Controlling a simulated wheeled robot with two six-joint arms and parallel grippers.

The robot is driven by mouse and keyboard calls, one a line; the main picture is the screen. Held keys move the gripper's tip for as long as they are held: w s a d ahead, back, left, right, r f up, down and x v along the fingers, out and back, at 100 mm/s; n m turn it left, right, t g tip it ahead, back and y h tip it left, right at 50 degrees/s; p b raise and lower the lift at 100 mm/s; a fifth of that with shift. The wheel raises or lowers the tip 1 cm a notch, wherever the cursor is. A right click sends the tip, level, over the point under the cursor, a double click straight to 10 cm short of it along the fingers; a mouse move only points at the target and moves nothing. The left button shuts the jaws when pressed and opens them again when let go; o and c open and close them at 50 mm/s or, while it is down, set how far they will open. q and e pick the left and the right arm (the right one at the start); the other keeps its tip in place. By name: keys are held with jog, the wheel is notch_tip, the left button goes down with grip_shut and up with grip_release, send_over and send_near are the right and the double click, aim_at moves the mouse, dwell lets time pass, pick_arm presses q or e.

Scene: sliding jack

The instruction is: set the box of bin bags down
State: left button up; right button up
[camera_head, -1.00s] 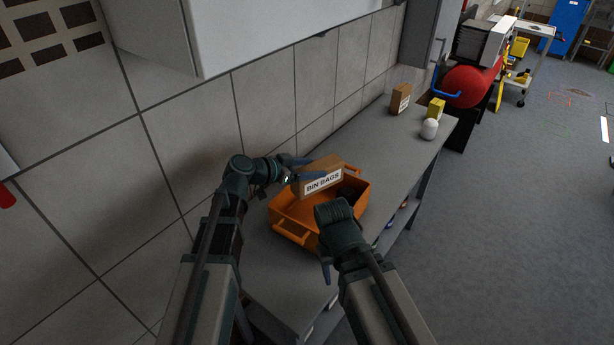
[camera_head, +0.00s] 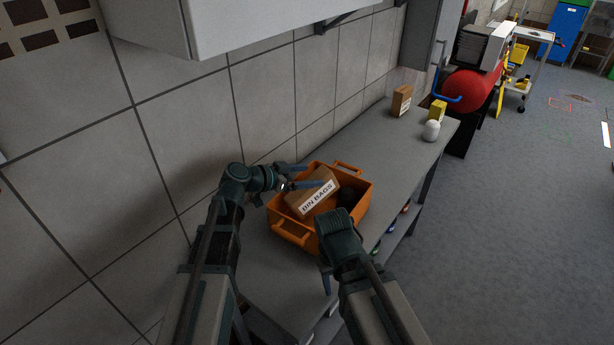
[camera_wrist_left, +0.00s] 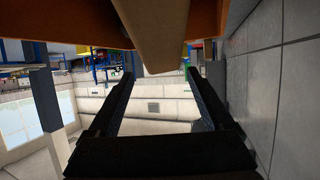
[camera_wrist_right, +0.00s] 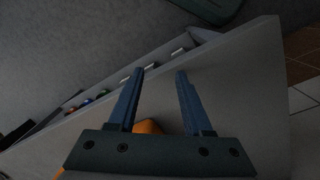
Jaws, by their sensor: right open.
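The brown box of bin bags (camera_head: 311,195), labelled BIN BAGS, sits tilted inside the orange crate (camera_head: 290,231). My left gripper (camera_head: 312,176) is at the crate's wall side, beside the box, with its fingers apart. In the left wrist view the fingers (camera_wrist_left: 158,78) are wide open with nothing between them, and a brown surface, likely the box (camera_wrist_left: 165,30), shows at the top. My right gripper (camera_head: 327,283) points down in front of the crate. In the right wrist view its fingers (camera_wrist_right: 160,72) are open and empty.
A dark object (camera_head: 347,196) lies in the crate to the right of the box. The grey bench (camera_head: 385,150) is clear beyond the crate. A small brown box (camera_head: 401,101), a yellow box (camera_head: 437,110) and a white rounded item (camera_head: 431,131) stand at its far end. A tiled wall runs along the left.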

pick_arm(q)
jog(key=shift+o, duration=0.6)
jog(key=shift+r, duration=0.3)
pick_arm(e)
jog(key=shift+r, duration=0.25)
notch_tip(320, 180, up, 4)
jog(key=p, duration=0.4)
jog(key=shift+p, duration=0.3)
pick_arm(q)
jog(key=v, duration=1.2)
jog(key=shift+f, duration=0.2)
pick_arm(e)
jog(key=shift+r, duration=0.25)
pick_arm(q)
jog(key=shift+s, duration=0.1)
